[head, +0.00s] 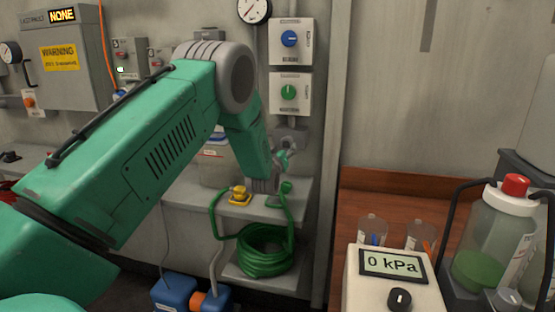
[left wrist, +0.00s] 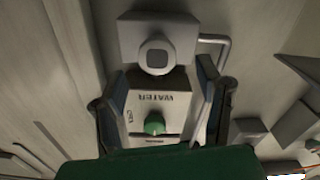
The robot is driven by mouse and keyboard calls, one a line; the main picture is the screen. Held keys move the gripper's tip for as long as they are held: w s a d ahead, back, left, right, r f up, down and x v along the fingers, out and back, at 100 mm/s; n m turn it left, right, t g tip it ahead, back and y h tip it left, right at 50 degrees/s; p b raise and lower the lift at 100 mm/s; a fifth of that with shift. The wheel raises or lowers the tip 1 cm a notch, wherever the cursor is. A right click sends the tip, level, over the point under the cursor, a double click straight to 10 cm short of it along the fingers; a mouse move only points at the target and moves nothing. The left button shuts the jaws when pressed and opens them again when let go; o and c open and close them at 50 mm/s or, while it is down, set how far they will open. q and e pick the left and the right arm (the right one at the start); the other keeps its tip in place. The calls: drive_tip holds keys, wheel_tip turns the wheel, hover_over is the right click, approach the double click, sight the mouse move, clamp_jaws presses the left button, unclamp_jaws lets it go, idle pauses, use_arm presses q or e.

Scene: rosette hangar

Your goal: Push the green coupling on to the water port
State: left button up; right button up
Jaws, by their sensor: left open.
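The water port (head: 290,134) is a grey fitting on the wall below the green-knobbed box (head: 290,93). In the left wrist view the port (left wrist: 155,56) faces me, bare, above the upside-down WATER label. The green coupling (head: 287,187) appears to be the hose-end fitting upright at the shelf's right, partly close behind my wrist. My left gripper (head: 284,158) is mostly hidden by its own arm, just below the port. In the wrist view its fingers (left wrist: 160,92) are apart, empty, on either side of the WATER box. My right gripper is not in view.
A green hose coil (head: 262,262) lies on the lower shelf. A yellow fitting (head: 239,196) stands on the upper shelf (head: 184,190). A blue-knobbed box (head: 290,40) is above the WATER box. A kPa meter (head: 393,285) and a red-capped bottle (head: 498,230) stand at right.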

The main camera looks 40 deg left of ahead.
use_arm(q)
drive_tip(key=v, duration=0.8)
drive_tip(key=shift+s, duration=0.4)
drive_tip(key=shift+d, duration=0.1)
drive_tip(key=s+d+f+m+g+h, duration=0.35)
drive_tip(key=s+d+f, duration=0.5)
drive_tip(key=f, duration=0.35)
drive_tip(key=s+d+f+m+g+h, duration=0.2)
drive_tip(key=s+d+f+g+h, duration=0.15)
drive_tip(key=s+d+f, duration=0.65)
drive_tip(key=s+d+f+m+g, duration=0.1)
drive_tip(key=s+d+f+g, duration=0.1)
drive_tip(key=s, duration=0.5)
drive_tip(key=s+d+f+m+g+h, duration=0.1)
drive_tip(key=s+d+f+g, duration=0.2)
drive_tip(key=s, duration=0.4)
drive_tip(key=s+d+f+m+g, duration=0.2)
drive_tip(key=s+d+f+g, duration=0.1)
drive_tip(key=s, duration=0.5)
drive_tip(key=shift+d+f+h, duration=0.35)
drive_tip(key=shift+f+h, duration=0.05)
drive_tip(key=shift+f, duration=0.5)
